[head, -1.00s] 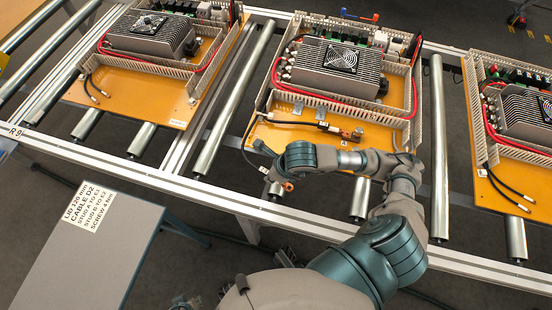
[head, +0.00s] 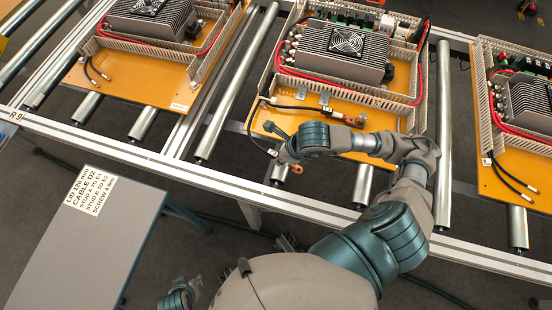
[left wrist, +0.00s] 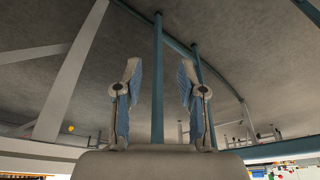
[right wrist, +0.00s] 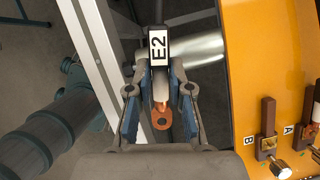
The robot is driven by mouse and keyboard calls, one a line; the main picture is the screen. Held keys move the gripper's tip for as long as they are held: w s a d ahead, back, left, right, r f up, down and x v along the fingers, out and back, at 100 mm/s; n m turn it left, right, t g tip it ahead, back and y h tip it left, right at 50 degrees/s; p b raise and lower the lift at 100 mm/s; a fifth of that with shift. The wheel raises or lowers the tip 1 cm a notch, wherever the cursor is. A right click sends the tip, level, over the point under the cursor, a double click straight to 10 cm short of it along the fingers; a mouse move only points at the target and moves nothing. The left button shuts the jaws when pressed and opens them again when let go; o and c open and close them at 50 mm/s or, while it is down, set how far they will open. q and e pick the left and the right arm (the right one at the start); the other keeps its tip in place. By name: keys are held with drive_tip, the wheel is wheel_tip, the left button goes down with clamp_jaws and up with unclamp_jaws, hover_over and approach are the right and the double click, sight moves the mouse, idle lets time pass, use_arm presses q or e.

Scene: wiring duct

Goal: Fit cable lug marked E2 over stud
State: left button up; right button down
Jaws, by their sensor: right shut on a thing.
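The lug marked E2 is a copper ring (right wrist: 162,118) below a black sleeve with a white E2 label (right wrist: 158,48). My right gripper (right wrist: 161,95) is shut on it, the ring showing between the fingers. In the head view, the ring (head: 297,168) hangs by my right gripper (head: 284,156), beyond the front edge of the orange board (head: 262,122). In the right wrist view, brown terminal blocks marked B (right wrist: 267,125) and A (right wrist: 306,100) stand on the board, apart from the lug. My left gripper (left wrist: 160,100) is open and empty.
Slotted duct walls (head: 350,93) and a finned heatsink (head: 335,50) stand behind the board's front strip. Metal rollers (head: 240,80) and the front rail (head: 200,178) lie around it. Similar boards sit on both sides. A grey table with an instruction label (head: 88,190) stands front left.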

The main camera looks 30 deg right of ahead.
use_arm(q)
drive_tip(key=shift+w+d+r+t+h+b, duration=0.55)
drive_tip(key=shift+w+d+t+b, duration=0.45)
drive_tip(key=shift+w+t, duration=1.65)
drive_tip(key=shift+s+a+f+g+y+p, duration=0.5)
drive_tip(key=shift+s+f+g+p, duration=1.65)
drive_tip(key=shift+f, duration=3.1)
drive_tip(key=shift+s+a+f+g+y+p, duration=0.15)
drive_tip(key=shift+s+a+f+g+p, duration=0.9)
drive_tip(key=shift+s+f+p, duration=3.05)
drive_tip(key=s+a+f+g+p, duration=0.1)
drive_tip(key=s+a+f+p, duration=0.1)
drive_tip(key=s+f, duration=0.6)
drive_tip(key=shift+s+f+p, duration=0.3)
drive_tip(key=shift+s+p, duration=0.25)
drive_tip(key=shift+s, duration=0.4)
use_arm(e)
drive_tip(key=d+r+n+y, duration=0.1)
drive_tip(key=d+r, duration=0.3)
drive_tip(key=d, duration=1.6)
drive_tip(key=shift+w+d+n+g, duration=0.2)
drive_tip(key=shift+w+n+g, duration=0.15)
drive_tip(key=shift+n, duration=0.55)
